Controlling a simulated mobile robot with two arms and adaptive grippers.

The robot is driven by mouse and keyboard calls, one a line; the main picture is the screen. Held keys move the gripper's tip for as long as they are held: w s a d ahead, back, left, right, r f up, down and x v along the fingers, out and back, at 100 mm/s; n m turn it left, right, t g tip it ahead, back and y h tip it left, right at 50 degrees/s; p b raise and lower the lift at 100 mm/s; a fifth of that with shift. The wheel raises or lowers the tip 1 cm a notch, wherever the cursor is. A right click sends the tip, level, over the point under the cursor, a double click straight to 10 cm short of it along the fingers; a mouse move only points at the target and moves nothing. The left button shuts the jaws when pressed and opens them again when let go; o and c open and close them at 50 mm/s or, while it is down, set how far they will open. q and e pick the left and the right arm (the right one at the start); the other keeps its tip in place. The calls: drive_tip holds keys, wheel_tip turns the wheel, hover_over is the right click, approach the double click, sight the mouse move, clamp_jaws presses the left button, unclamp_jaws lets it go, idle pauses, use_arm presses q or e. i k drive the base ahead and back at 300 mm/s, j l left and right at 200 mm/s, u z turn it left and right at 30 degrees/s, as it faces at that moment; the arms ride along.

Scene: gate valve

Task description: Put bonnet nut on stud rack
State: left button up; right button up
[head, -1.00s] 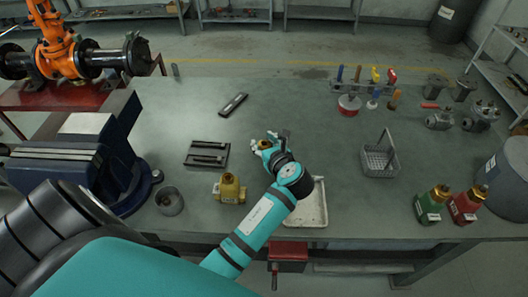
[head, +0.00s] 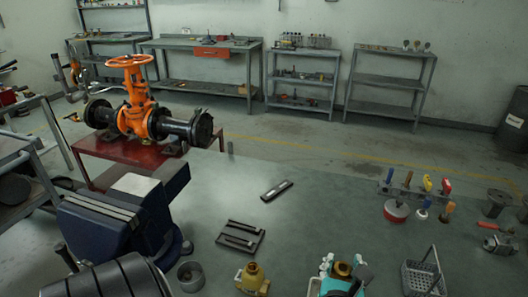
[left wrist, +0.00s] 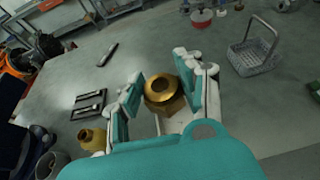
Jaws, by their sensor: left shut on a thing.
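My left gripper (head: 342,272) is at the bottom of the head view, with its fingers closed around the brass bonnet nut (head: 342,268). In the left wrist view the nut (left wrist: 161,88) sits between the two white-and-teal fingers (left wrist: 162,90), its round bore facing up. The stud rack, a dark flat plate with two rods lying across it (head: 241,237), is on the bench left of the gripper; it also shows in the left wrist view (left wrist: 88,105). Nut and rack are apart. My right gripper is out of view.
A brass valve part (head: 252,279) stands between rack and gripper, with a metal cup (head: 191,276) to its left. A blue vise (head: 115,220) is at the left. A wire basket (head: 423,277) and tool holder (head: 414,190) are at the right. A dark bar (head: 276,190) lies beyond the rack.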

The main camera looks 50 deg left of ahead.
sight(240, 234)
drive_tip(key=i+l+u, duration=0.2)
drive_tip(key=l+u, duration=0.25)
drive_tip(key=i+l+u, duration=0.15)
drive_tip(key=l+u, duration=0.25)
drive_tip(key=j+u, duration=0.1)
drive_tip(key=u, duration=0.25)
